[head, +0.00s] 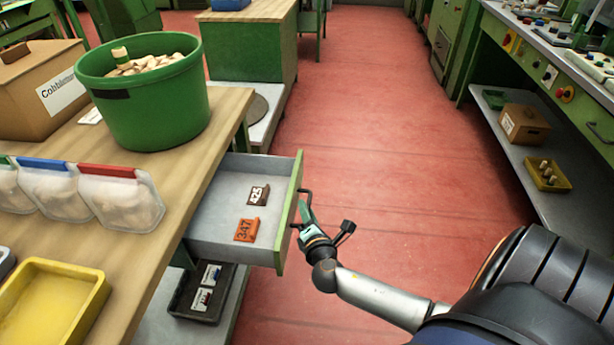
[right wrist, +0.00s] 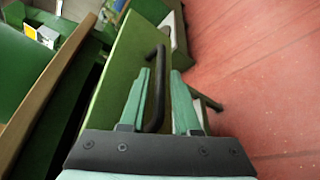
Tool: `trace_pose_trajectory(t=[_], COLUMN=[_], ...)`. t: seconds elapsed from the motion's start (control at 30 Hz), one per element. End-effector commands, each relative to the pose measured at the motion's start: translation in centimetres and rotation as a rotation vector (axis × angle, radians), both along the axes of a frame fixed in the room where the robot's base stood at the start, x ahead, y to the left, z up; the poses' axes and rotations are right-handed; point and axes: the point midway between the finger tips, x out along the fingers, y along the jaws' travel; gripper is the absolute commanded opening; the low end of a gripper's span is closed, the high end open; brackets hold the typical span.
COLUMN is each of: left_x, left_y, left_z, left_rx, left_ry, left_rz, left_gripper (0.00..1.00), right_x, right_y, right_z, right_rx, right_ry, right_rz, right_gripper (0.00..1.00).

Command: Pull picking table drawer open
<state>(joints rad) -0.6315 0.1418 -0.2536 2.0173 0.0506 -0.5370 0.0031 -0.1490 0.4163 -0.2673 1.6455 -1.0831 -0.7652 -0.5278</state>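The picking table (head: 150,250) is on the left in the head view. Its drawer (head: 225,237) stands pulled out to the right, with a grey inside and a green front (head: 289,215). A black bar handle (head: 304,192) is on the drawer front; it also shows in the right wrist view (right wrist: 157,60). My right gripper (head: 305,212) is at the handle. In the right wrist view its two green fingers (right wrist: 160,95) are apart, with the handle bar between them near the left finger and a gap to the right finger. My left gripper is out of view.
The drawer holds a dark tag 425 (head: 259,195) and an orange tag 347 (head: 247,230). A green bucket of corks (head: 150,110), clear bins (head: 120,200) and a yellow tray (head: 50,300) stand on the table. The red floor (head: 400,130) right of the drawer is clear.

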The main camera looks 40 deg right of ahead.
Motion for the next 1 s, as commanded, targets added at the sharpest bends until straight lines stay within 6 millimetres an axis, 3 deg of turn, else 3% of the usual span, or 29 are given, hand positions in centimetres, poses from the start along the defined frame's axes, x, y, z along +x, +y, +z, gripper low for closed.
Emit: trace_pose_trajectory(t=[0.1, 0.47, 1.0], left_x=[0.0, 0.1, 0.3], left_y=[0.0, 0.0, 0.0], left_z=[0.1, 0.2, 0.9], left_rx=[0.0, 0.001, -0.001], left_ry=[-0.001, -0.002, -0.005], left_rz=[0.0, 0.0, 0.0], left_gripper=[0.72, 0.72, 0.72], right_x=[0.0, -0.6, -9.3], right_y=[0.0, 0.4, 5.1], right_z=[0.0, 0.2, 2.3], right_rx=[0.0, 0.0, 0.002], right_ry=[0.0, 0.0, 0.002], right_rz=[0.0, 0.001, 0.0], right_gripper=[0.45, 0.45, 0.45])
